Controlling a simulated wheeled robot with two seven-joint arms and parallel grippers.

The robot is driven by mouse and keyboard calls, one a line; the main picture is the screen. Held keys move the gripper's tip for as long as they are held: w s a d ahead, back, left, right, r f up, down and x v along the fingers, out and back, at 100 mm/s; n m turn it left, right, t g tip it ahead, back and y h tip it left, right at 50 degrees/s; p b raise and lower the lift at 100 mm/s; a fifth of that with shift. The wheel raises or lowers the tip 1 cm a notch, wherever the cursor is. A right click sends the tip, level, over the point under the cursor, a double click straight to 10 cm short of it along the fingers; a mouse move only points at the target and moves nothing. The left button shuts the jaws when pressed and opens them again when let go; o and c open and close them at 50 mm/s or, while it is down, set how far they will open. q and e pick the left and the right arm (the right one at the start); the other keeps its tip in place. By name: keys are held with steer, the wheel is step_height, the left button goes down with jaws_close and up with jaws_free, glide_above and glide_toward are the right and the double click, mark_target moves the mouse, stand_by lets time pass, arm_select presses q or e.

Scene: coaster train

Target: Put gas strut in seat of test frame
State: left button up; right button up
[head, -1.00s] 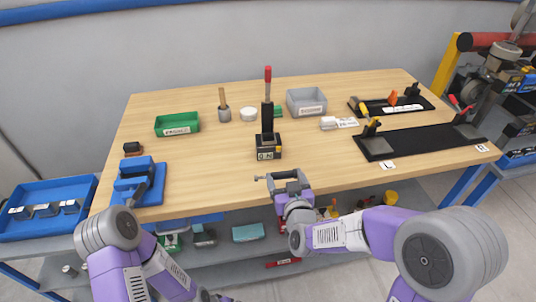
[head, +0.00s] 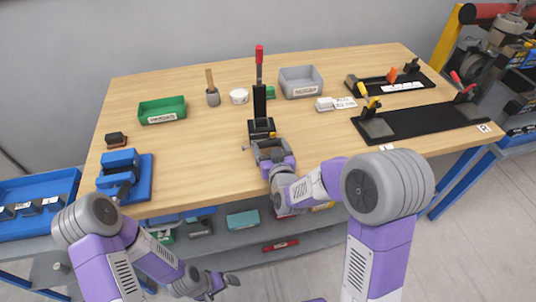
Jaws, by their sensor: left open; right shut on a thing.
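My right gripper (head: 268,150) is shut on a small thin part, apparently the gas strut (head: 246,148). The gripper is above the front of the table, close in front of a black upright stand (head: 260,103) with a red top, which may be the test frame. The gripper overlaps the stand's base in the view, so I cannot tell whether they touch, and the seat is not clearly visible. My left gripper (head: 222,286) is open and empty, low in front of the table.
A blue fixture (head: 140,187) is at the table's left front. A green bin (head: 150,112), a grey bin (head: 312,84) and a cup with a wooden handle (head: 212,97) stand behind. Long black plates with clamps (head: 400,124) lie at right. The left middle table is clear.

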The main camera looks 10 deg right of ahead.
step_height(320, 180, down, 2)
steer(key=shift+f+b, duration=0.1)
steer(key=shift+b, duration=0.3)
steer(key=shift+f, duration=0.1)
steer(key=shift+w, duration=0.25)
steer(key=shift+f, duration=0.2)
steer(key=o, duration=1.1)
steer(key=shift+c, duration=0.2)
steer(key=shift+s, duration=0.1)
steer(key=shift+r, duration=0.15)
